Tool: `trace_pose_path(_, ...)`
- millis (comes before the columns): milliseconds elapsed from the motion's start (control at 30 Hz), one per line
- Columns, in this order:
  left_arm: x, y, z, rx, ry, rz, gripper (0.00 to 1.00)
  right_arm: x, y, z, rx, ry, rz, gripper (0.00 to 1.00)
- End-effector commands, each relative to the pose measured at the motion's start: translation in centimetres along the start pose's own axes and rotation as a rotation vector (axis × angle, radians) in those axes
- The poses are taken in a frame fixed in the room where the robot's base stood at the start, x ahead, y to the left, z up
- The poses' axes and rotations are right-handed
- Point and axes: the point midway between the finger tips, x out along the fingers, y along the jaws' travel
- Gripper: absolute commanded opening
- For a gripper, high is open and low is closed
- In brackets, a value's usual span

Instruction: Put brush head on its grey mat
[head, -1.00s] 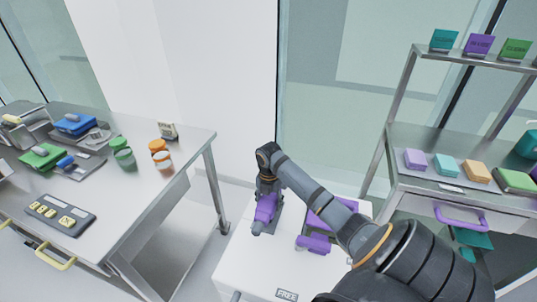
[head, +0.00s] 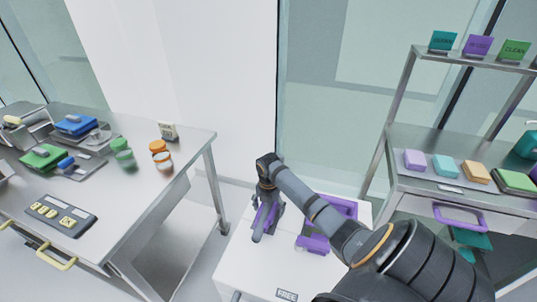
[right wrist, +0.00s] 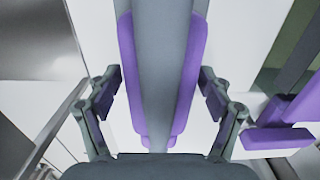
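My right gripper (head: 263,218) is low over the white surface, its fingers apart. In the right wrist view its fingers stand on either side of a long purple thing (right wrist: 187,85), probably the brush head, with clear gaps. A grey strip (right wrist: 162,75) runs along its middle; I cannot tell whether this is the mat or another part. My left gripper is not in view.
A purple tray-like object (head: 342,206) and a purple block (head: 313,244) stand right of the gripper on the white cart top (head: 240,262). A steel table (head: 120,215) is left and a shelf rack (head: 410,195) right.

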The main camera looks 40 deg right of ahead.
Motion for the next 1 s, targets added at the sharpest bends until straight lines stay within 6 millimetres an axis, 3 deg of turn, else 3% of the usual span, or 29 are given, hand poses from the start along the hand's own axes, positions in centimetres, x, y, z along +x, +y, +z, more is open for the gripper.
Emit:
trace_pose_path(333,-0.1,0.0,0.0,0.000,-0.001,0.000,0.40,-0.7,0.0,0.1,-0.001,-0.002,0.002,0.82)
trace_pose_path(700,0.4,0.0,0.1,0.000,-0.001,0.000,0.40,-9.0,0.1,0.1,0.000,-0.004,0.004,0.82)
trace_pose_path(833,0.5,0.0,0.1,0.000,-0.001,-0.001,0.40,-11.2,0.1,0.1,0.000,-0.002,0.003,0.82)
trace_pose_path(1000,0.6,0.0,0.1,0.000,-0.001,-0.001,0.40,-12.3,0.0,0.0,0.001,0.000,0.000,0.82)
